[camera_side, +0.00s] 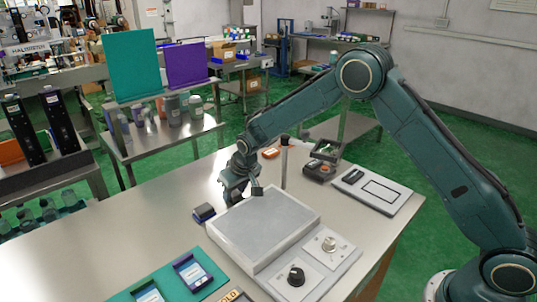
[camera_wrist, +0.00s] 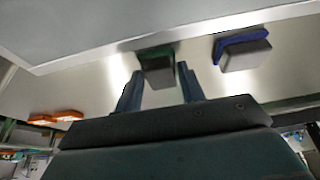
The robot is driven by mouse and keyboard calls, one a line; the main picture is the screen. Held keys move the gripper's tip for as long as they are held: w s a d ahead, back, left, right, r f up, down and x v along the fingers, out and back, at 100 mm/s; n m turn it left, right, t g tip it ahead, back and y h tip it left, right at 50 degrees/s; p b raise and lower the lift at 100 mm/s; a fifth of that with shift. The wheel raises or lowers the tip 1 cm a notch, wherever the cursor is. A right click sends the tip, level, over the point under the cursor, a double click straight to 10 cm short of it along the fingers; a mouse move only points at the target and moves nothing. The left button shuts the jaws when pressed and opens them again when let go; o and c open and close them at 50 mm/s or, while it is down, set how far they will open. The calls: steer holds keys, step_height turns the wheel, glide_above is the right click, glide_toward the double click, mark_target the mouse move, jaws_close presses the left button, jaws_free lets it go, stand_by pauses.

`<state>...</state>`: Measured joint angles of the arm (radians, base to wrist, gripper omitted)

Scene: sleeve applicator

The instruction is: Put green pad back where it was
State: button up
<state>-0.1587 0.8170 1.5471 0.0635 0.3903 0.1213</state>
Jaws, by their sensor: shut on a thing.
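My gripper (camera_side: 238,192) is low over the steel table, just beyond the far left corner of the grey platform. In the wrist view my gripper (camera_wrist: 160,82) has its two fingers on either side of the green pad (camera_wrist: 157,65), a dark grey block with a green edge. It is shut on that pad. The pad is hard to make out in the side view, and I cannot tell whether it touches the table. The blue pad (camera_side: 204,213), grey with a blue edge, lies on the table nearby; it also shows in the wrist view (camera_wrist: 243,52), right of the green pad.
The grey platform (camera_side: 262,232) has a panel with two knobs (camera_side: 312,262) at its front right. A thin post (camera_side: 284,165) stands behind it. A white framed board (camera_side: 372,188) lies at the right. A teal sheet with cards (camera_side: 182,268) is at the front. Table left of the blue pad is clear.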

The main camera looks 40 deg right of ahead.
steer(key=shift+f, duration=0.1)
steer(key=o, duration=1)
steer(key=shift+o, duration=0.2)
steer(key=v, duration=1.2)
